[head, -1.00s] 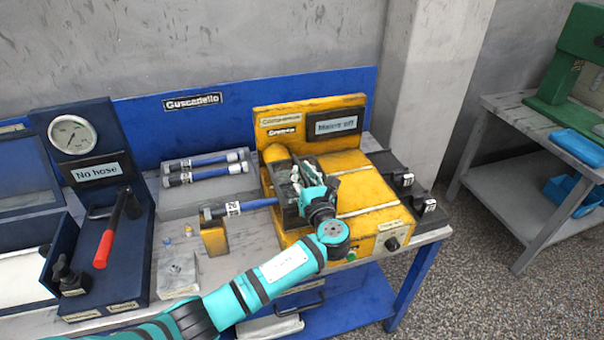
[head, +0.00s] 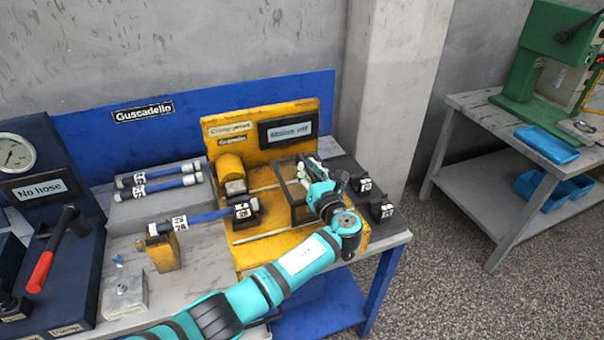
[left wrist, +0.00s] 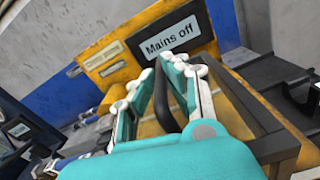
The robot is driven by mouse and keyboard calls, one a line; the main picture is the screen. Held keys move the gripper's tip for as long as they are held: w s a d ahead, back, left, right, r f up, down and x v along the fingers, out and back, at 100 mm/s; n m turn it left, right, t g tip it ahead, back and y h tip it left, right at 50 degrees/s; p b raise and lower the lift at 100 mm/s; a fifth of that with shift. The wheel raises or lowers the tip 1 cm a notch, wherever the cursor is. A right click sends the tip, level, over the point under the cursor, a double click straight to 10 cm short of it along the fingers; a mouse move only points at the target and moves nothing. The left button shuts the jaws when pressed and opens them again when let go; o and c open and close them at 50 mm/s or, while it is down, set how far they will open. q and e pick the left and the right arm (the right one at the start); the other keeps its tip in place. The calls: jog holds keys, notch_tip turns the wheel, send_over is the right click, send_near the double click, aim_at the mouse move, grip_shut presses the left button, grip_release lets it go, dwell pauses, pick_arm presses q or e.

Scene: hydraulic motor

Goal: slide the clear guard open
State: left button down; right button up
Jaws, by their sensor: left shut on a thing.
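The clear guard (head: 291,192) is a see-through box with a dark frame on the yellow crimping machine (head: 262,133). It stands at the right part of the machine's bed, right of the dies (head: 235,187). My left gripper (head: 310,173) is at the guard's right side. In the left wrist view its fingers (left wrist: 162,78) are shut on the guard's dark curved handle (left wrist: 163,98), with the guard's frame (left wrist: 262,122) just to the right. The gripper hides part of the guard. My right gripper is out of view.
A display (head: 288,130) reads "Mains off". Black blocks (head: 381,211) with labels stand right of the machine. Spare hoses (head: 160,183) lie on a grey block at left. A yellow hose support (head: 163,250) stands in front. A green press (head: 545,60) stands on another table.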

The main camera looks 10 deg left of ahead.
pick_arm(q)
jog(key=shift+d+f, duration=0.1)
jog(key=shift+d, duration=0.15)
jog(key=c, duration=1.6)
grip_release()
jog(key=shift+c, duration=0.2)
jog(key=shift+o, duration=1.3)
jog(key=shift+f, duration=0.1)
jog(key=shift+s+d+f, duration=0.15)
jog(key=shift+s+d, duration=0.05)
jog(key=v, duration=1.1)
jog(key=shift+s+r, duration=0.15)
jog(key=shift+r, duration=0.3)
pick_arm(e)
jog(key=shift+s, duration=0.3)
